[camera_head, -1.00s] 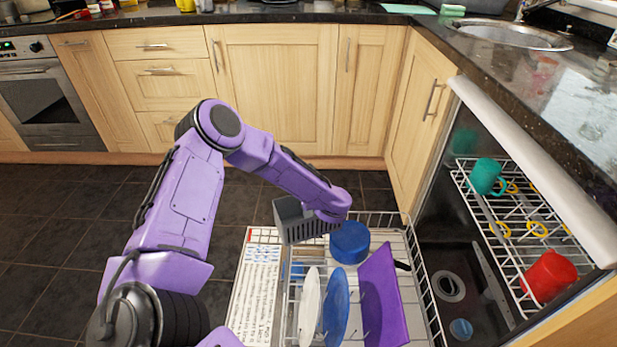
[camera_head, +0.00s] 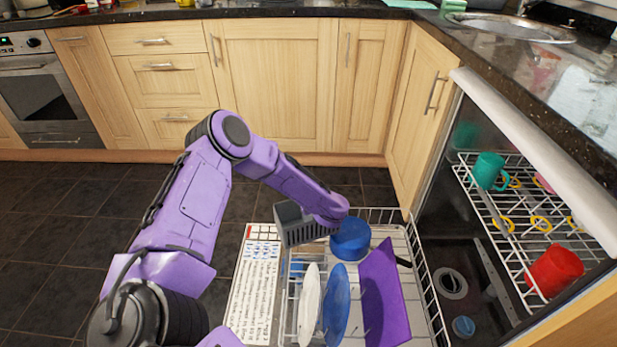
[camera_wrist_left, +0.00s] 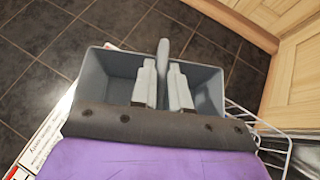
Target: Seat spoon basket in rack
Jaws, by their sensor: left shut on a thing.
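The grey spoon basket (camera_head: 303,226) is held by my left gripper over the back left of the lower dishwasher rack (camera_head: 431,295). In the left wrist view the basket (camera_wrist_left: 110,65) shows two empty-looking compartments and a raised middle handle. My left gripper (camera_wrist_left: 160,82) is shut on that handle, one finger on each side of the divider. In the head view my left gripper (camera_head: 318,212) is partly hidden by the basket and wrist. I cannot tell whether the basket's underside touches the rack. My right gripper is not in view.
The rack holds a blue bowl (camera_head: 350,240) close right of the basket, a white plate (camera_head: 309,305), a blue plate (camera_head: 336,303) and a purple board (camera_head: 383,295). The upper rack (camera_head: 528,232) holds a green mug (camera_head: 489,170) and a red mug (camera_head: 554,270). Cabinets stand behind.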

